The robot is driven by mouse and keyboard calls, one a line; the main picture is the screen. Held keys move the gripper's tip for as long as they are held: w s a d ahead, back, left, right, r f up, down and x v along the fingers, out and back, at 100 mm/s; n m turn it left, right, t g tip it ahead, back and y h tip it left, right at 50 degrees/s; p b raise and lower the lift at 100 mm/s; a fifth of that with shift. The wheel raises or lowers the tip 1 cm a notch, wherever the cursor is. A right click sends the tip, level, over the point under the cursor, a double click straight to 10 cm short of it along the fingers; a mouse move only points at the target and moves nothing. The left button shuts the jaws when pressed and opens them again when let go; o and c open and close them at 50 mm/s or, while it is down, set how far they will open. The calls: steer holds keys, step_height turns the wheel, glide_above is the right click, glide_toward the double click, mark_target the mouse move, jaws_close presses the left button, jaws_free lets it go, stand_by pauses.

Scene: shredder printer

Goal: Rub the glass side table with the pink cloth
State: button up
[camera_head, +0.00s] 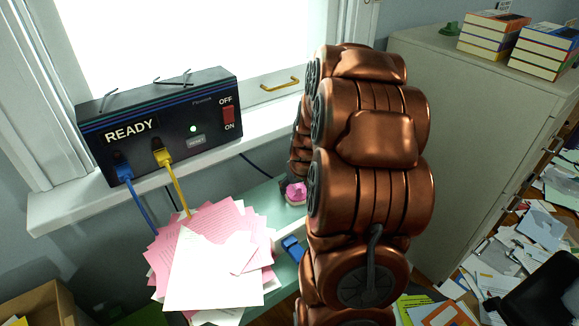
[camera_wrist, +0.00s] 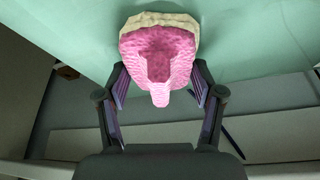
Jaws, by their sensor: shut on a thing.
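The pink cloth (camera_wrist: 157,48), a bunched pink piece with a cream edge, is between the two fingers of my gripper (camera_wrist: 158,82) in the wrist view. The fingers are shut on it. It lies in front of the pale green glass side table (camera_wrist: 255,70), and I cannot tell whether it touches the glass. In the head view, a small part of the pink cloth (camera_head: 296,192) shows left of my copper arm, over the green table top (camera_head: 262,205). My arm hides the gripper and the table's right part there.
A stack of pink and white papers (camera_head: 215,255) covers the table's left part. A blue object (camera_head: 292,247) lies near its front. A black READY box (camera_head: 160,125) with blue and yellow cables stands on the windowsill. A grey cabinet (camera_head: 470,130) stands right.

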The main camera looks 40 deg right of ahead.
steer(key=shift+a, duration=0.85)
steer(key=shift+w+a+r, duration=0.1)
steer(key=shift+w+r, duration=0.05)
steer(key=shift+r, duration=0.1)
steer(key=shift+r+p, duration=0.8)
steer(key=shift+r, duration=3.2)
